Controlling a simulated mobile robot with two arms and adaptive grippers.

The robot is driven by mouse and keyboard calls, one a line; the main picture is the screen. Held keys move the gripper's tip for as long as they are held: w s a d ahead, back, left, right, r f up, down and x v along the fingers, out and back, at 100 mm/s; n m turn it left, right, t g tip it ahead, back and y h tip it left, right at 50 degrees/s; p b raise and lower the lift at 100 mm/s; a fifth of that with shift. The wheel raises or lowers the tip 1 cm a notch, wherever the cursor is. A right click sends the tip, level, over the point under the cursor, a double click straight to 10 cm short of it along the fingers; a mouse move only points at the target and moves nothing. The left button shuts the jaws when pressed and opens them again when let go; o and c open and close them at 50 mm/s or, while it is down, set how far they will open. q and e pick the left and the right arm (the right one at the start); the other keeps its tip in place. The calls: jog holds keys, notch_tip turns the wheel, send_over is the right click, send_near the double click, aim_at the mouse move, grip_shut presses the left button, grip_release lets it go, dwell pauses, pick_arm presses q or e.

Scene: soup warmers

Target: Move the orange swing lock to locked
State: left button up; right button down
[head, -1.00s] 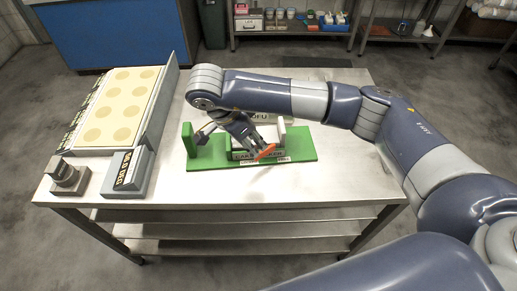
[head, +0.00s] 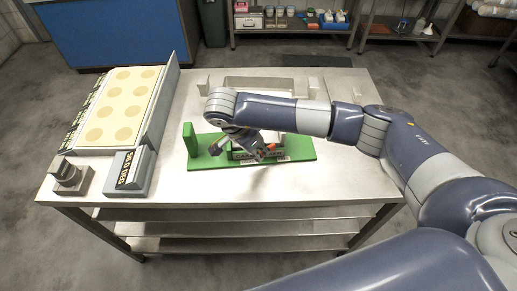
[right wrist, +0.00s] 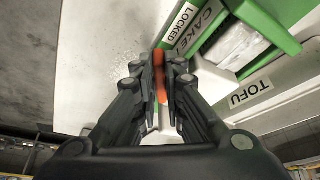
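The orange swing lock (right wrist: 160,78) is a narrow orange bar on the green fixture (head: 200,161) on the metal table. In the head view only a small orange bit of it (head: 272,146) shows beside my right gripper (head: 262,150). In the right wrist view my right gripper (right wrist: 161,72) has its two fingers close together on both sides of the orange bar and looks shut on it. The bar lies near a white "LOCKED" label (right wrist: 180,22) and a "CAKE" label (right wrist: 194,27). My arm hides part of the fixture. My left gripper is not in view.
A light grey wall with a "TOFU" label (right wrist: 250,92) stands close to the fingers. A grey frame (head: 265,83) lies at the table's back. A tray with round spots (head: 125,105) and grey blocks (head: 128,172) stand at the left. The table's front right is clear.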

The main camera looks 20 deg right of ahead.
jog(key=shift+w+f+m+g+b, duration=0.25)
jog(key=shift+w+m+b, duration=0.2)
jog(key=shift+m+b, duration=0.6)
jog(key=shift+w+a+r+m+g+b, duration=0.15)
jog(key=shift+m+g+b, duration=0.1)
jog(key=shift+b, duration=0.35)
jog(key=shift+r, duration=0.15)
jog(key=c, duration=1.7)
grip_release()
jog(key=shift+r, duration=0.1)
